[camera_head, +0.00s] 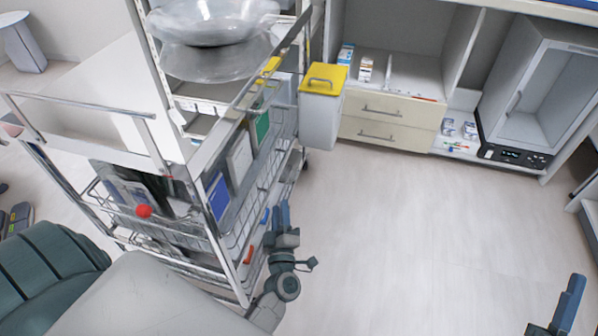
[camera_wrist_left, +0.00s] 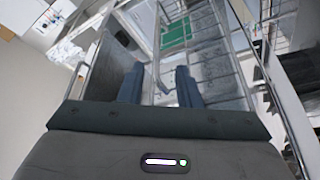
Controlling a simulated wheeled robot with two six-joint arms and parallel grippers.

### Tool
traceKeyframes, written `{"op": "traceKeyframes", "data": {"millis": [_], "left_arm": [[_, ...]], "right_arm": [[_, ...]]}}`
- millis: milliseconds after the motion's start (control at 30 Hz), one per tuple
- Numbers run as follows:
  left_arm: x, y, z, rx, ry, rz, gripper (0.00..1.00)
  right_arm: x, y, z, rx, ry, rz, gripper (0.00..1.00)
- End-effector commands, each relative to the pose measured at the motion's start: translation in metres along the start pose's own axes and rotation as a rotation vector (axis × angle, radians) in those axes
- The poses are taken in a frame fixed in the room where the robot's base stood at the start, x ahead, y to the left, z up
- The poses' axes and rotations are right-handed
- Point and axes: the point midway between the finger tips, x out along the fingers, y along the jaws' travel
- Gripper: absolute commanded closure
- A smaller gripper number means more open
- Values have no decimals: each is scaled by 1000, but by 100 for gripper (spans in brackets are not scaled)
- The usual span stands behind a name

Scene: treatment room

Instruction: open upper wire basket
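The upper wire basket (camera_head: 264,178) is on the right side of the metal cart, with blue, white and green folders standing in it. My left gripper (camera_head: 281,217) is just right of the cart, low beside the wire side, fingers pointing toward the back. In the left wrist view its two fingers (camera_wrist_left: 160,88) are apart, with wire basket bars (camera_wrist_left: 215,50) ahead and a thin bent wire showing between the fingertips. I cannot tell whether they touch it. My right gripper (camera_head: 568,308) shows only partly at the bottom right, away from the cart; its opening is unclear.
A white bin with yellow lid (camera_head: 322,110) hangs near the cart's far right corner. Metal bowls (camera_head: 212,22) stand on top of the cart. A drawer cabinet (camera_head: 385,125) is at the back. A padded chair (camera_head: 45,270) is at lower left. The floor right of the cart is clear.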

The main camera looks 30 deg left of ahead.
Motion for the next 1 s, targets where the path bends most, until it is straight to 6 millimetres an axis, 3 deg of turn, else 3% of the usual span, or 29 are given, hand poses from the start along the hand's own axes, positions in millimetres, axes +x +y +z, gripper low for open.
{"op": "traceKeyframes", "data": {"millis": [167, 600, 800, 1000], "left_arm": [[14, 2, -4, -11, 18, 0, 69], [91, 1, -4, -10, 15, 0, 69], [107, 1, -4, -9, 14, -1, 69], [109, 1, -4, -9, 13, -2, 69]], "right_arm": [[1, 0, -7, 2, 14, 0, 64], [0, 0, -5, 2, 11, 0, 64], [1, 0, -9, -1, 30, -2, 64], [1, 0, -9, -1, 32, -2, 64]]}}
